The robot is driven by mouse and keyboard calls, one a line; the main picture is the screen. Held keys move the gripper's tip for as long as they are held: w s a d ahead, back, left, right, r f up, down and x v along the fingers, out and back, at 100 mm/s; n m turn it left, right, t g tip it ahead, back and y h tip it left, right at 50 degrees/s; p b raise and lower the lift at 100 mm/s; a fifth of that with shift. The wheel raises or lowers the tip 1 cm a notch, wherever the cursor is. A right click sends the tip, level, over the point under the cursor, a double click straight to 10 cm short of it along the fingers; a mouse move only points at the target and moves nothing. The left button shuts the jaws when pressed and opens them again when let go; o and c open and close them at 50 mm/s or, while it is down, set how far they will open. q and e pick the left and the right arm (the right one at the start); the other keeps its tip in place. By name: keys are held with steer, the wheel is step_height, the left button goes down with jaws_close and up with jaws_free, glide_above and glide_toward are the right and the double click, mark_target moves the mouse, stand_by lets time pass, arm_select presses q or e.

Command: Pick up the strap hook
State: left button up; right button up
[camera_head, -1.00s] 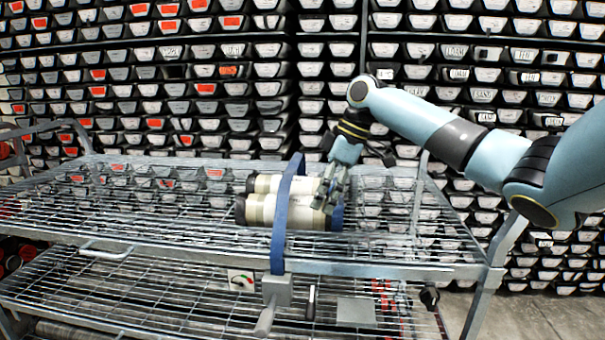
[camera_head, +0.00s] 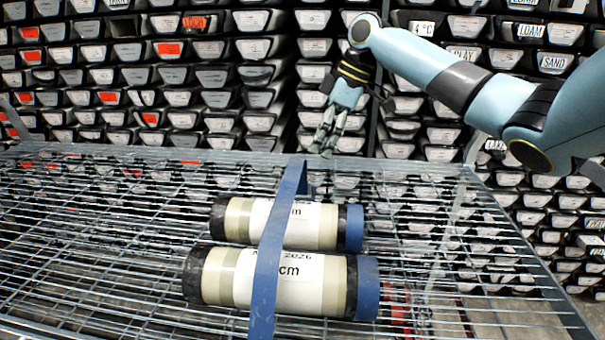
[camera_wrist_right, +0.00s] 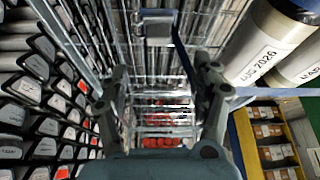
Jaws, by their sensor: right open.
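A blue strap (camera_head: 268,268) runs over two pale core liners, the nearer one (camera_head: 215,277) and the farther one (camera_head: 237,219), toward the rack's far edge. In the right wrist view a grey block (camera_wrist_right: 158,24), which looks like the strap hook, sits at the end of the blue strap (camera_wrist_right: 184,58). I cannot make out the hook in the head view. My right gripper (camera_head: 325,143) is open and empty, pointing down near the rack's far edge. In the wrist view its fingers (camera_wrist_right: 165,82) are spread, with the grey block beyond and between them. My left gripper is not in view.
The wire rack shelf (camera_head: 110,225) carries the liners and has bare mesh to their left and right. A wall of labelled core trays (camera_head: 180,70) stands close behind the rack, near my right gripper. A yellow-framed shelf (camera_wrist_right: 246,140) shows in the wrist view.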

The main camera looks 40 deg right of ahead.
glide_above(305, 177)
steer(key=s+d, duration=0.1)
step_height(305, 177, down, 4)
steer(key=shift+s+f+b, duration=0.15)
steer(key=shift+f+b, duration=0.05)
steer(key=shift+b, duration=0.1)
steer(key=x, duration=0.5)
steer(key=shift+d+f+b, duration=0.15)
steer(key=shift+f+b, duration=0.15)
steer(key=shift+f, duration=0.2)
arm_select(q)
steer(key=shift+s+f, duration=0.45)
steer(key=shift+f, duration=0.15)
arm_select(e)
steer(key=shift+c, duration=0.2)
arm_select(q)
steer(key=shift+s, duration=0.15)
arm_select(e)
steer(key=c, duration=1.3)
steer(key=shift+r, duration=0.1)
